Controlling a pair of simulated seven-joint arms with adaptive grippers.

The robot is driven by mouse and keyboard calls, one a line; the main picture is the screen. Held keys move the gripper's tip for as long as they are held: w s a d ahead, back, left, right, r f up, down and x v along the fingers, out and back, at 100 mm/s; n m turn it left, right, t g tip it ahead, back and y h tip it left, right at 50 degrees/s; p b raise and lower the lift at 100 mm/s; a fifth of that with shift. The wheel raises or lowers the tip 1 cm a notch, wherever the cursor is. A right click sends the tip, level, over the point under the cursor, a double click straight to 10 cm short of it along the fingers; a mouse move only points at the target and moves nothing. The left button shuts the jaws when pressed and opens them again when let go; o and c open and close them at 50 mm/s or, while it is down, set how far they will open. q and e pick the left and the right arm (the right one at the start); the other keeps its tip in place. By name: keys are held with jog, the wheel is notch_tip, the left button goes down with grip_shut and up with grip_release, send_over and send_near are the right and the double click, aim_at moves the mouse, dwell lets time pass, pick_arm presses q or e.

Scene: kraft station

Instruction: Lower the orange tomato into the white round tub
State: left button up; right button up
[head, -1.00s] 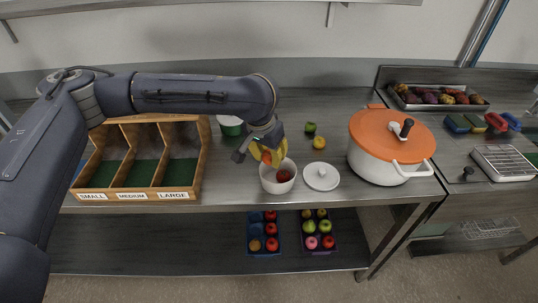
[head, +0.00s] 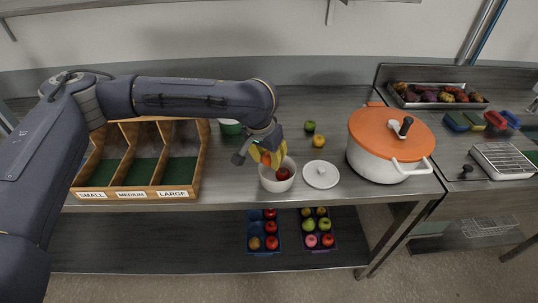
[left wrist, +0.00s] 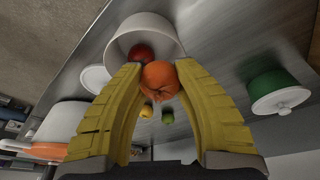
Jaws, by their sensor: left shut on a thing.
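My left gripper (head: 270,160) is shut on the orange tomato (left wrist: 160,82), which sits between its yellow fingertips in the left wrist view. In the head view the fingers mostly hide that tomato. The white round tub (head: 277,186) stands on the steel counter just below the fingertips. It also shows in the left wrist view (left wrist: 128,35), with its opening facing the fingers. A red tomato (head: 283,174) lies inside the tub. The orange tomato appears close to the tub's rim; I cannot tell whether it touches anything there. My right gripper is not in view.
A white lid (head: 321,175) lies right of the tub, beside a white pot with an orange lid (head: 375,132). A green fruit (head: 310,127) and a yellow fruit (head: 319,141) sit behind. A green tub (head: 230,127) and a wooden sorting box (head: 199,160) are left.

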pick_arm(q)
jog(key=shift+f, duration=1.25)
jog(key=shift+s+f, duration=0.1)
jog(key=shift+f, duration=0.1)
jog(key=shift+f, duration=0.1)
